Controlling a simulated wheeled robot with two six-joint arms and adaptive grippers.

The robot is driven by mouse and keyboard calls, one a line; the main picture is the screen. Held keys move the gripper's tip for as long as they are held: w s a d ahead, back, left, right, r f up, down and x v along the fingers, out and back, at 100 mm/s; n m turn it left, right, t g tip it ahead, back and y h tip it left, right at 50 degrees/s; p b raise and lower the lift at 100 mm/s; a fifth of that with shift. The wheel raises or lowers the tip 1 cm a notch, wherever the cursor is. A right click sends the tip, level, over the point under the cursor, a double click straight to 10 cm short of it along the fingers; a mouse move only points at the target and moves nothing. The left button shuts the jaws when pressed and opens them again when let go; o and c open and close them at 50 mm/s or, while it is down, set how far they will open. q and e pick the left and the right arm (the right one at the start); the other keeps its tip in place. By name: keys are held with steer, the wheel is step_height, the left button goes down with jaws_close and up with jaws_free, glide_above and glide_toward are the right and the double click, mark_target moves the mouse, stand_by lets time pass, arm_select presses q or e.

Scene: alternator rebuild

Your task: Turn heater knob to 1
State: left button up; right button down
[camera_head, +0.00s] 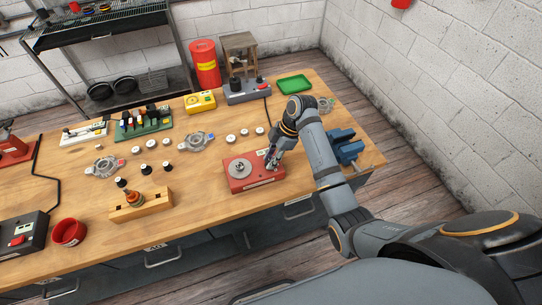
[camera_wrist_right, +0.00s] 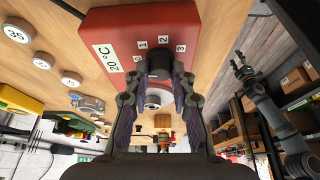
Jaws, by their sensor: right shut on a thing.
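The heater is a red box (camera_head: 254,180) with a round grey plate (camera_head: 240,168) on top, near the front edge of the bench. In the right wrist view its red face (camera_wrist_right: 110,30) carries a "20 °C" label and the marks 0, 1, 2 and 3 around a dark knob (camera_wrist_right: 159,62). My right gripper (camera_head: 271,163) is at the heater's right end, its fingers shut on the knob. Which mark the knob points to cannot be told. My left gripper (camera_wrist_right: 239,62) shows small in the right wrist view, away from the heater; its jaws are unclear.
White discs (camera_head: 231,138) and a grey metal housing (camera_head: 196,141) lie behind the heater. A wooden block (camera_head: 141,206) stands to its left, a blue vise (camera_head: 345,148) to its right. A yellow box (camera_head: 200,102) and a green tray (camera_head: 294,84) are at the back.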

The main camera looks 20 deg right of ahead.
steer(key=m+p, duration=0.2)
steer(key=m+t+p, duration=0.1)
steer(key=p, duration=0.2)
steer(key=m+t+p, duration=0.1)
steer(key=m+p, duration=0.1)
steer(key=shift+s+r+m, duration=0.15)
steer(key=shift+r+m, duration=0.15)
steer(key=shift+r, duration=0.05)
steer(key=shift+f+m+t+h+p, duration=0.25)
steer(key=shift+m+t+h+p, duration=0.35)
steer(key=shift+m+p, duration=0.95)
steer(key=shift+a, duration=0.1)
steer(key=c, duration=1.1)
jaws_free()
steer(key=shift+s, duration=0.1)
steer(key=v, duration=1.2)
steer(key=shift+a, duration=0.1)
